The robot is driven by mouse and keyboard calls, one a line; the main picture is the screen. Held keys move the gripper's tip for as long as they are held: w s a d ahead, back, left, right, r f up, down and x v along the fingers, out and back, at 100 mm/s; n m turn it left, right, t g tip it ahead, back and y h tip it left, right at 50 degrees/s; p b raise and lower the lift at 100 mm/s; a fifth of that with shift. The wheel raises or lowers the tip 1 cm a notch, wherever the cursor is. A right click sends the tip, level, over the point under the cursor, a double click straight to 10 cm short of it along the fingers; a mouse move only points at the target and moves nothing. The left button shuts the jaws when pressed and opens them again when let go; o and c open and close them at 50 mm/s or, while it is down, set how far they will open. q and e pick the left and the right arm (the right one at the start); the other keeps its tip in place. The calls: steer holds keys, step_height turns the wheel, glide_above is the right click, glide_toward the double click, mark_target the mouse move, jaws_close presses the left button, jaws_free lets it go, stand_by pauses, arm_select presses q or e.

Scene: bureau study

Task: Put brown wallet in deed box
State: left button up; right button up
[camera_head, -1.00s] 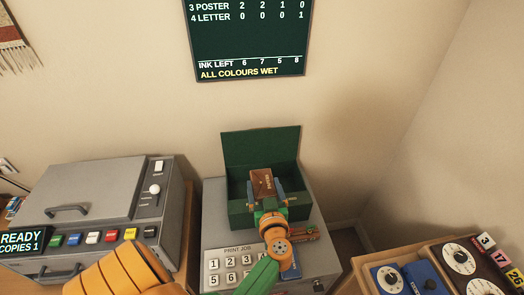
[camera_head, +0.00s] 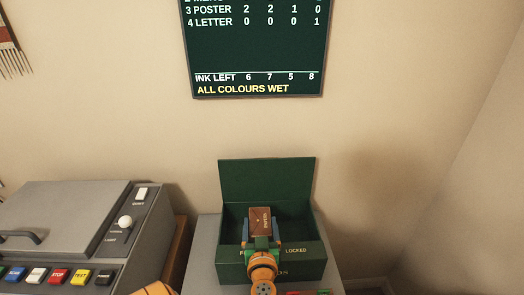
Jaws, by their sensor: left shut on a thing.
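The green deed box (camera_head: 230,268) stands on a grey cabinet with its lid (camera_head: 266,183) raised at the back. Whether the wallet touches the box floor is hidden by the front wall and my gripper. My right gripper is not in view.
A grey copier machine (camera_head: 65,215) with coloured buttons stands on the left. A dark board (camera_head: 253,50) hangs on the wall above the box. The grey cabinet top (camera_head: 206,240) shows bare left of the box.

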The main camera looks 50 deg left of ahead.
arm_select(q)
steer(key=shift+s+r, duration=0.1)
steer(key=shift+r, duration=0.1)
steer(key=shift+s+a+f, duration=0.1)
steer(key=shift+s+f, duration=0.05)
steer(key=shift+f, duration=0.4)
steer(key=o, duration=1.2)
steer(key=shift+r, duration=0.1)
